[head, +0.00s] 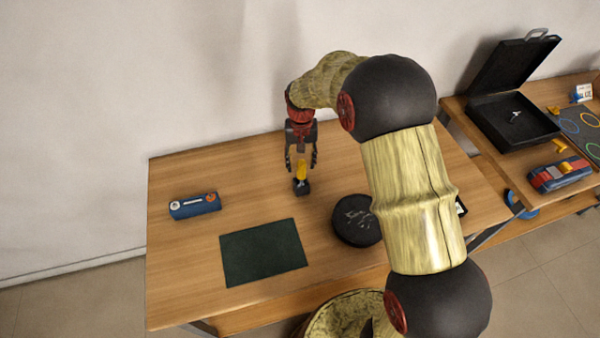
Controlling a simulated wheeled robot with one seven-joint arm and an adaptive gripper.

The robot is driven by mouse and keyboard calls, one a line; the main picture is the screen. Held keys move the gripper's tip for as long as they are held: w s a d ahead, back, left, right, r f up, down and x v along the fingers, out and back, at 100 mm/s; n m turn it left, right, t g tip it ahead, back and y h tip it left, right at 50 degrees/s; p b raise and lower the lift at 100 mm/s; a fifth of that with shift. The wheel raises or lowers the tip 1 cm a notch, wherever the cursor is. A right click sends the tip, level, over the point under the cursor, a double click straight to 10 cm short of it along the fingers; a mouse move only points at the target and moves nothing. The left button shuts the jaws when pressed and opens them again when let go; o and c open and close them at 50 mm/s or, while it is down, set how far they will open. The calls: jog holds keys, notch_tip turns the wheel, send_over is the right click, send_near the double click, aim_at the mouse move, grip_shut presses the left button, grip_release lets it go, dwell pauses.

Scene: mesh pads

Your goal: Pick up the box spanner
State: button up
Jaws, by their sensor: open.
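My gripper (301,162) points down over the back middle of the wooden table, its two dark fingers apart. Just below and between the fingertips, a small yellow piece (301,173) stands upright on a small black block (301,188). I cannot tell whether the fingers touch the yellow piece. No thing is clearly recognisable as the box spanner at this size. A round black dish (345,232) holds small silvery pieces (357,213), too small to name, and is partly hidden behind my arm.
A dark green mat (262,252) lies at the front. A blue box with round fittings (195,205) stands at the left. On the right table are an open black case (512,122), a red and blue item (558,175) and a board with rings (580,125). My arm hides the table's right part.

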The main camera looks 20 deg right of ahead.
aim_at(301, 170)
notch_tip(301, 170, down, 5)
jog(key=shift+w+d+r+b, duration=0.1)
jog(key=shift+r+b, duration=0.05)
jog(key=shift+b, duration=0.25)
jog(key=shift+c, duration=0.6)
grip_shut()
